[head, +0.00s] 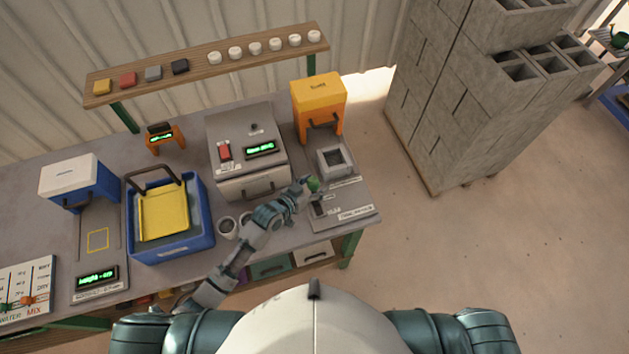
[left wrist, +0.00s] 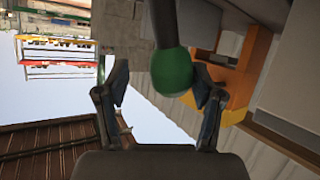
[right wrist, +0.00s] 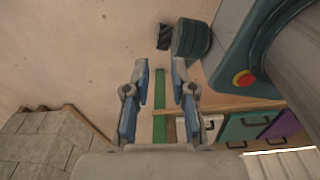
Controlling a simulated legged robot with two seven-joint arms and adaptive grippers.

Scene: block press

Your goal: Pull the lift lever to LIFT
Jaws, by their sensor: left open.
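The lift lever is a dark rod with a green ball knob (head: 314,184), at the front of the orange press station on the right of the bench. In the left wrist view the green knob (left wrist: 172,70) is between the spread fingers. My left gripper (head: 304,187) is open at the knob; I cannot tell whether a finger touches it. It also shows in the left wrist view (left wrist: 160,98). My right gripper (right wrist: 163,82) is open and empty, above the floor beside the bench. The labels by the lever are too small to read.
The orange press (head: 318,92) and a grey block mould (head: 335,161) stand behind the lever. A blue tray (head: 203,238) is further left. Stacked grey blocks (head: 470,110) stand on the floor at right.

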